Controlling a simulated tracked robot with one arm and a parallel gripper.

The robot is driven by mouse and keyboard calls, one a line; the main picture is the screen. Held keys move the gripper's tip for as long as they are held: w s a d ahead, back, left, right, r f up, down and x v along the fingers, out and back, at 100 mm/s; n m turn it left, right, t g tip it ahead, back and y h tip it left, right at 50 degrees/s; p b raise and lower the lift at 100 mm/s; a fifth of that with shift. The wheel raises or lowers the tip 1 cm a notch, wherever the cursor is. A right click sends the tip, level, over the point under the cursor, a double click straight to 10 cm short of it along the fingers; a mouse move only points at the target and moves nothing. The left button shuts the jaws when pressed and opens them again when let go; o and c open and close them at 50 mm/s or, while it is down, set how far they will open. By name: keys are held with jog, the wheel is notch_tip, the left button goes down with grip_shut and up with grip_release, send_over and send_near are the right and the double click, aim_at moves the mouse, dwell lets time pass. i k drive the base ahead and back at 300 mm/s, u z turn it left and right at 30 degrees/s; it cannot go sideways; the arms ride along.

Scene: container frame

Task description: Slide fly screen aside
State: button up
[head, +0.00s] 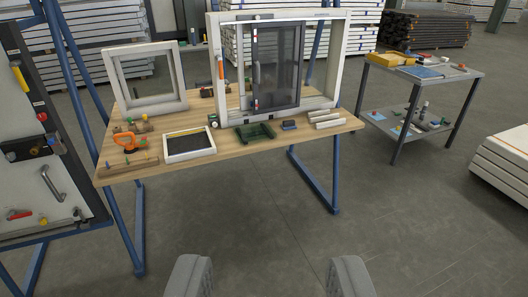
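A dark-framed fly screen (288,68) with grey mesh stands upright inside a white container frame (341,60) on the wooden workbench. My gripper (268,277) is at the bottom of the view, well in front of and below the bench. Its two grey fingers are wide apart with only floor between them. It touches nothing.
A grey cart (423,76) stands right. The floor before the bench is clear.

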aim_at(277, 53)
jog(key=z, duration=0.05)
jog(key=i, duration=2.7)
jog(key=u, duration=0.7)
